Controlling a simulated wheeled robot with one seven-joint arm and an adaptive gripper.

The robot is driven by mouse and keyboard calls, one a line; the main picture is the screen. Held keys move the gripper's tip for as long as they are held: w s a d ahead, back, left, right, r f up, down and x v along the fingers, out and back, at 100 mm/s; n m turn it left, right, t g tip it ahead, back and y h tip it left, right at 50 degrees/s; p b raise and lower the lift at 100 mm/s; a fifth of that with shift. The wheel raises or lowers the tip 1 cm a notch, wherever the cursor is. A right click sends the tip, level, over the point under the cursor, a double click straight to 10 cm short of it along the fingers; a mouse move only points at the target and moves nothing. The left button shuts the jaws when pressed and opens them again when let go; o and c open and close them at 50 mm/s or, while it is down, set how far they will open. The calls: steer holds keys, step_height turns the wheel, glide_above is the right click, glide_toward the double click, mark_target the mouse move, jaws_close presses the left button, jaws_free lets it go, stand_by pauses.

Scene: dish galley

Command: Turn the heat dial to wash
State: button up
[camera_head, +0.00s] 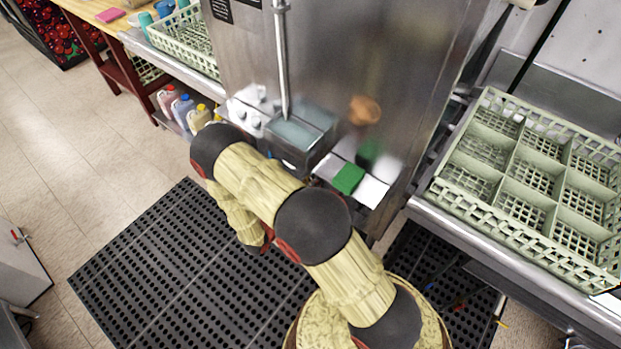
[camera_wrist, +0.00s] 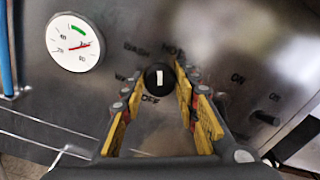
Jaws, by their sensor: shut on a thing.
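The heat dial (camera_wrist: 160,78) is a round black knob with a white mark, on a grey metal panel in the wrist view. The mark stands nearly upright in the picture, between the printed words WASH at its upper left and HOT at its upper right. OFF is printed just below the dial, and a partly covered label starting with W is at its left. My gripper (camera_wrist: 158,82) has its yellow fingers on both sides of the dial and is shut on it. In the head view my arm hides the dial and the gripper.
A round white gauge (camera_wrist: 75,42) with a red needle sits left of the dial. A small black switch (camera_wrist: 266,118) marked ON is at the right. In the head view, a green dish rack (camera_head: 530,180) stands on the right counter, and a black mat (camera_head: 160,275) covers the floor.

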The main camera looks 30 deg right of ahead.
steer(key=shift+w+n+p, duration=0.1)
steer(key=shift+n+p, duration=1.65)
steer(key=shift+n, duration=1.45)
steer(key=o, duration=1)
steer(key=shift+o, duration=0.6)
steer(key=shift+a, duration=0.15)
steer(key=v, duration=1.1)
steer(key=shift+a, duration=0.4)
